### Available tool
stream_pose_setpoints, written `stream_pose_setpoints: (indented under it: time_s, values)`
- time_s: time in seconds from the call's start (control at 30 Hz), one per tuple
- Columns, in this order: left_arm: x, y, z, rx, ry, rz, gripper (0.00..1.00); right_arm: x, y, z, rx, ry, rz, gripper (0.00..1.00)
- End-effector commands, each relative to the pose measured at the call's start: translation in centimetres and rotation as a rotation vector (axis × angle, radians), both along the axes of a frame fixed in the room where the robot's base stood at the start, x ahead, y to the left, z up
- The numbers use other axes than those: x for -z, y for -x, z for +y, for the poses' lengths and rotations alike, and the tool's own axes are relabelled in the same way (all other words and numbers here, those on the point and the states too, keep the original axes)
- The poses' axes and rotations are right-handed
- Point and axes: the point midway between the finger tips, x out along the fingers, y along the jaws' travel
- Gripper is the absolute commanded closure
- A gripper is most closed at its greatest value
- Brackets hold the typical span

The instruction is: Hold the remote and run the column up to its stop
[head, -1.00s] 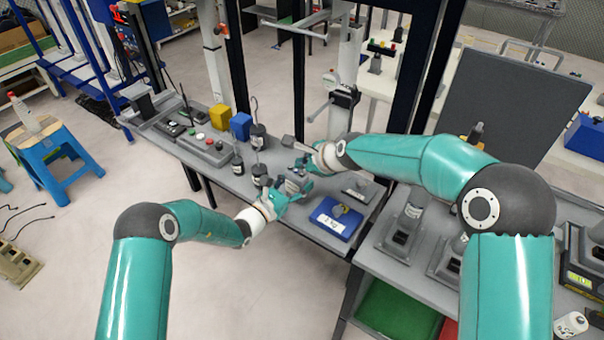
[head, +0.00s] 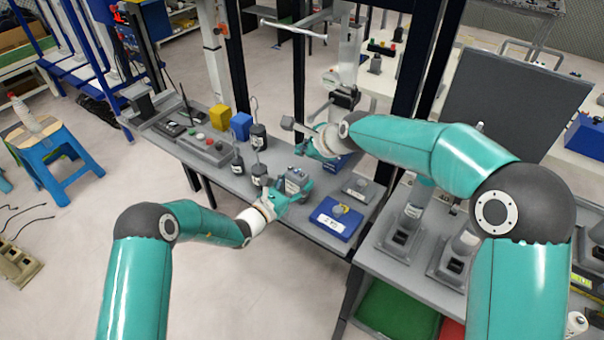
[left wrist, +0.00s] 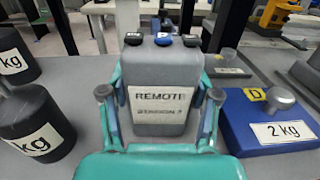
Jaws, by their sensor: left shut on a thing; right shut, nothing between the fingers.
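The grey remote (head: 296,178) is upright in my left gripper (head: 288,190), above the front of the grey bench.
A blue 2 kg weight (head: 334,220) sits right of the remote. Several dark weights (head: 259,138) stand left of it. Yellow (head: 220,116) and blue (head: 241,126) blocks and a button box (head: 206,149) are further left. Dark uprights (head: 298,70) rise behind.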

Motion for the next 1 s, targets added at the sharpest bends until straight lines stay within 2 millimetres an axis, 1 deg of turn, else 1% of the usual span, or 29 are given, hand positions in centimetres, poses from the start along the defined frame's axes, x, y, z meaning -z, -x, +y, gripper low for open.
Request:
stream_pose_setpoints:
  time_s: [0.2, 0.23, 0.37, 0.4, 0.77, 0.87, 1.0]
  values:
    - [0.0, 0.0, 0.0, 0.0, 0.001, -0.001, 0.79, 0.0, 0.0, 0.0, -0.001, 0.0, 0.001, 1.0]
    - [0.0, 0.0, 0.0, 0.0, 0.001, -0.001, 0.34, 0.0, 0.0, 0.0, -0.001, 0.0, 0.001, 1.0]
    - [0.0, 0.0, 0.0, 0.0, 0.0, 0.0, 0.12, 0.0, 0.0, 0.0, -0.001, 0.0, 0.001, 1.0]
    - [0.0, 0.0, 0.0, 0.0, 0.0, 0.0, 0.09, 0.0, 0.0, 0.0, -0.001, 0.0, 0.001, 1.0]
    - [0.0, 0.1, 0.2, -0.001, 0.0, 0.0, 0.09, 0.0, 0.0, 0.0, 0.0, 0.0, 0.0, 1.0]
    - [0.0, 0.6, 0.7, -0.001, 0.0, 0.001, 0.09, 0.0, 0.0, 0.0, 0.0, 0.0, 0.0, 1.0]
    - [0.0, 2.1, 2.0, -0.001, 0.0, 0.003, 0.09, 0.0, 0.0, 0.0, 0.0, 0.0, 0.0, 1.0]
